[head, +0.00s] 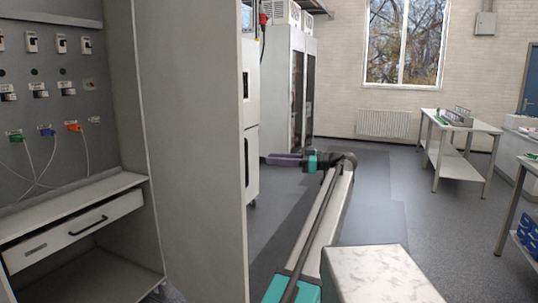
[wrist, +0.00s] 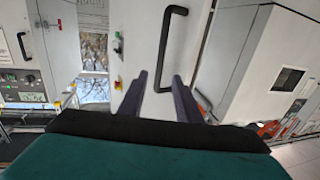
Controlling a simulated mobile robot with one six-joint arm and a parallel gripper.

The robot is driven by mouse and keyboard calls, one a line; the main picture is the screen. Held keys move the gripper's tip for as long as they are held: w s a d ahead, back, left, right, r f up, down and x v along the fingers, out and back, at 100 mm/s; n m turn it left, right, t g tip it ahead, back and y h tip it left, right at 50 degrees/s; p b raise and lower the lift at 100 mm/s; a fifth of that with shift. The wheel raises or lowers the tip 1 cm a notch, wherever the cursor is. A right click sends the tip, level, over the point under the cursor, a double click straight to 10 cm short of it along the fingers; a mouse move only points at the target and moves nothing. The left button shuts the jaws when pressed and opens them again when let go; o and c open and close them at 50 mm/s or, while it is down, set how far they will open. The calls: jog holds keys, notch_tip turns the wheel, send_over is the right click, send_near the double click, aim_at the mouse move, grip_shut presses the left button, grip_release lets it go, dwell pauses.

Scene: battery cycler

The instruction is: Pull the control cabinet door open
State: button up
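In the wrist view a pale grey door (wrist: 140,48) fills the middle, with a long black bar handle (wrist: 163,50) on it. I take it for the control cabinet door; it looks shut. My gripper (wrist: 160,78) is open, its two purple fingers apart. The handle's lower end shows between the fingers in the picture; I cannot tell how far in front of them it is, and see no contact. In the head view my gripper (head: 285,160) points left towards a white cabinet (head: 252,105).
A large grey panel (head: 190,150) stands at the left, beside a workstation with a drawer (head: 75,232). Tall cabinets (head: 285,85) stand behind my gripper. A white table (head: 460,122) is at the right. The grey floor (head: 375,205) between is clear.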

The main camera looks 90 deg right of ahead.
jog(key=shift+p+v, duration=1.35)
jog(key=shift+v, duration=0.15)
jog(key=shift+c, duration=0.4)
